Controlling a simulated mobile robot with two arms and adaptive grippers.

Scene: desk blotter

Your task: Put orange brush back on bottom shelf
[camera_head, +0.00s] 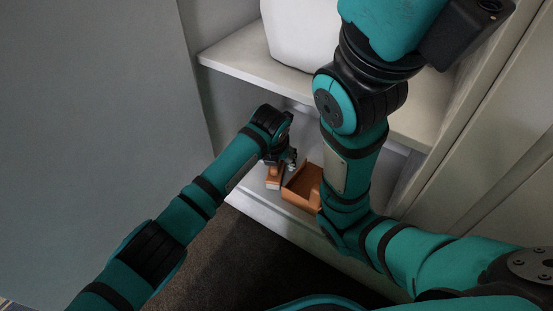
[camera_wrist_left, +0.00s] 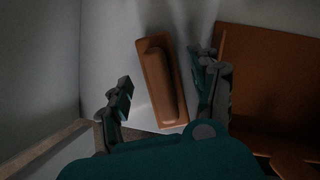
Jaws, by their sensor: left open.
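My left gripper (camera_head: 287,161) is low over the shelf at the brush. In the left wrist view its two fingers (camera_wrist_left: 164,94) are apart, one on each side of the brush, with visible gaps. Part of the brush is hidden by the gripper in the head view. My right gripper is out of view.
A white container (camera_head: 300,35) sits on the upper shelf (camera_head: 245,62), above the bottom one. My right arm crosses in front of the shelves. A grey panel (camera_head: 100,110) borders them at left.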

